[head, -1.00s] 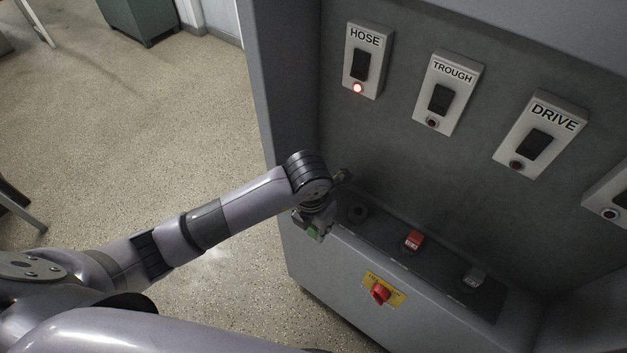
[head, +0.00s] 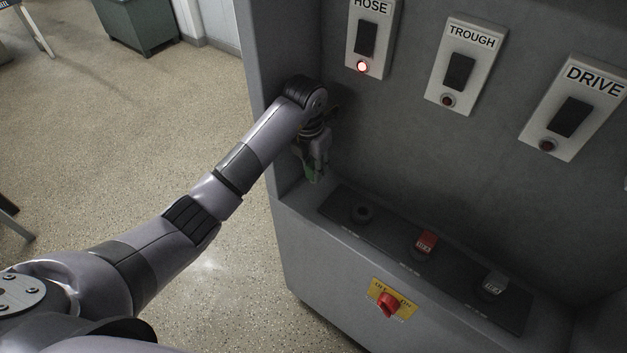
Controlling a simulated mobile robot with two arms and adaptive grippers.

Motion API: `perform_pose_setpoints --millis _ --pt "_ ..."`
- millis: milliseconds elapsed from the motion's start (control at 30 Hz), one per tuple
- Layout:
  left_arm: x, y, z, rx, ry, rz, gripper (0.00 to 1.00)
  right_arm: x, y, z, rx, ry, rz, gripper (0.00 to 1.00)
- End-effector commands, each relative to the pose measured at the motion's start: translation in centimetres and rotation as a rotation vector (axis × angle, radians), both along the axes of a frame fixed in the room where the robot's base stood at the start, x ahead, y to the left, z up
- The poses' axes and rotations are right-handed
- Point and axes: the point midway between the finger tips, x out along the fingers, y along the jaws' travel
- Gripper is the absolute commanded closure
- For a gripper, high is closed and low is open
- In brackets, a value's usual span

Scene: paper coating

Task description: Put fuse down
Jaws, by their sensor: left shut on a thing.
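My left gripper (head: 311,168) hangs with its fingers down at the left end of the cabinet's ledge. It is shut on a green fuse (head: 309,174), which is mostly hidden by the fingers. The dark fuse strip (head: 392,239) lies to the right of and below the gripper. On it are an empty round socket (head: 361,213) at the left, a red fuse (head: 426,243) in the middle and a grey fuse (head: 493,285) at the right. My right gripper is not in view.
Above the strip, the HOSE (head: 367,38), TROUGH (head: 460,70) and DRIVE (head: 573,115) switches are on the back panel. The HOSE light is lit red. A red rotary switch (head: 388,303) is on the front face. The cabinet's left side wall (head: 262,80) stands close to my arm.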

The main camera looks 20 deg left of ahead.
Motion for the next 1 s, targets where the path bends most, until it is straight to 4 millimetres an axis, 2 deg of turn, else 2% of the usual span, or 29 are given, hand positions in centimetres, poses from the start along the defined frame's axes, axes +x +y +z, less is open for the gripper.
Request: perform_pose_setpoints --millis 133,300,400,767,800,1000 --pt "0.0 -0.1 -1.2 -0.002 0.002 0.001 1.0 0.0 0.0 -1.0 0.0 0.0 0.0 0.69" --pt "-0.1 -0.1 -4.0 -0.002 0.002 0.001 1.0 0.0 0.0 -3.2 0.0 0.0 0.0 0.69" --pt "0.3 0.1 -4.2 -0.001 -0.001 0.001 1.0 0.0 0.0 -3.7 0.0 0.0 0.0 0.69" --pt "0.4 0.2 -4.3 0.002 -0.001 0.001 1.0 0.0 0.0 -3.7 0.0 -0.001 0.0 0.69" --pt "0.3 0.2 -4.3 0.002 -0.001 0.001 0.75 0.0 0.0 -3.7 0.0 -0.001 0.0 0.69" --pt "0.3 0.2 -4.2 0.001 0.0 0.001 0.62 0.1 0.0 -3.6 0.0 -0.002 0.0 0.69"
